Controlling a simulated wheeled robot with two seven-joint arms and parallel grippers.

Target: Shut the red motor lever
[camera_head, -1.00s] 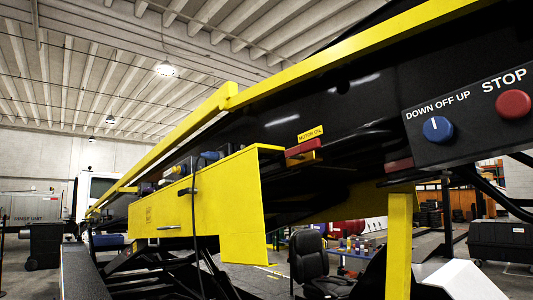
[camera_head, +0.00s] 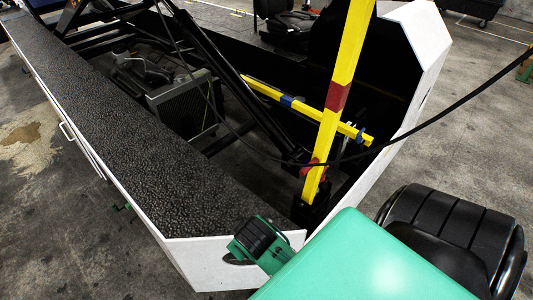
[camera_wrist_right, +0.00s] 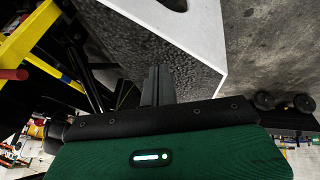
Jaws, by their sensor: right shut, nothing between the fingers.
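My left gripper is not in view.
The loader's black textured deck (camera_head: 130,130) with white edges runs across the head view. A black cable (camera_head: 425,135) hangs across the right. Grey floor lies around.

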